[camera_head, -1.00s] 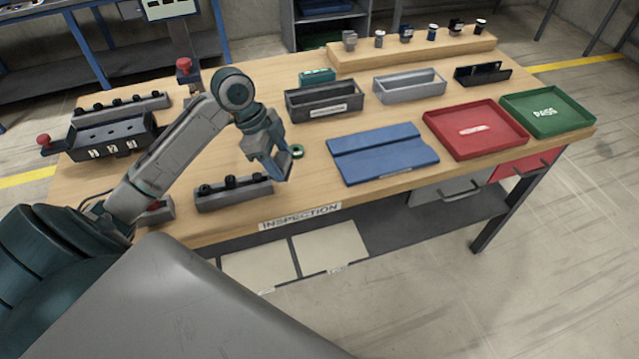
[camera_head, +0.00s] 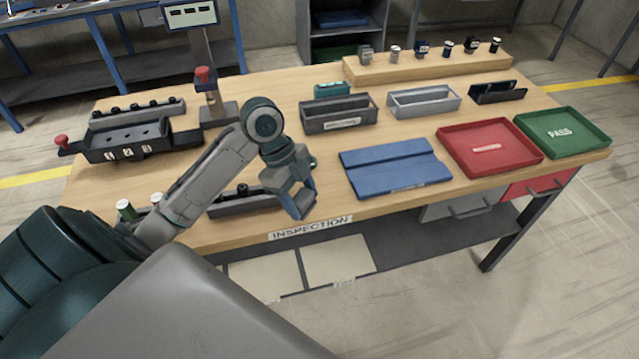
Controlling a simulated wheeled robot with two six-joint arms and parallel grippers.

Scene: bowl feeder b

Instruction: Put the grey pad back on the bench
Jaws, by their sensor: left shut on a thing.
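My left gripper (camera_head: 299,208) reaches in from the left and points down at the bench's near edge, just above the INSPECTION label. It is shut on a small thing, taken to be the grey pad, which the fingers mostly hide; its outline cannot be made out. The wooden bench (camera_head: 330,145) stretches across the view, with bare wood around the gripper. I see no separate grey pad lying on the bench. My right gripper is not in view.
A dark peg rack (camera_head: 235,206) lies left of the gripper, partly behind my arm. A blue mat (camera_head: 395,168) lies to its right, then a red tray (camera_head: 490,147) and green PASS tray (camera_head: 563,132). Dark (camera_head: 338,114) and grey (camera_head: 424,101) bins stand behind.

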